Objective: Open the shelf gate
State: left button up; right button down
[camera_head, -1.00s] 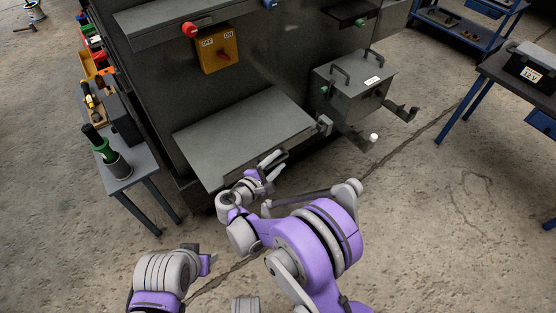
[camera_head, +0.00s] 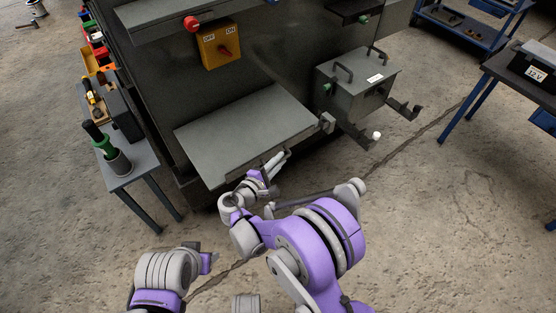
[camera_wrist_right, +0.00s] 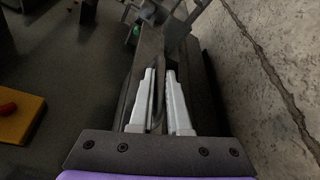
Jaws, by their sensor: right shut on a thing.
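The shelf gate appears to be the flat grey panel (camera_head: 245,132) on the front of the dark cabinet, with a dark bar handle along its front edge. My right gripper (camera_head: 276,160) is at that front edge. In the right wrist view its two pale fingers (camera_wrist_right: 160,100) are shut on a thin dark bar (camera_wrist_right: 157,112), which looks like the handle. The fingers hide part of the bar. Part of my left arm shows at the lower left, but its gripper fingers are not visible.
A grey box (camera_head: 354,85) with handles and protruding hooks stands right of the panel. A yellow OFF/ON switch box (camera_head: 218,46) is above it. A small side table (camera_head: 135,165) with tools stands left. A blue-legged table (camera_head: 520,85) is at right. Open floor lies in front.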

notch_tip(320, 180, down, 7)
jog(key=w+m+t+h+b, duration=0.1)
jog(key=m+t+h+b, duration=0.2)
jog(key=m+b, duration=0.5)
jog(key=shift+a+m+h, duration=0.3)
jog(key=shift+m+h, duration=0.6)
jog(key=shift+m, duration=3.5)
jog(key=c, duration=0.9)
grip_release()
jog(key=shift+a, duration=0.15)
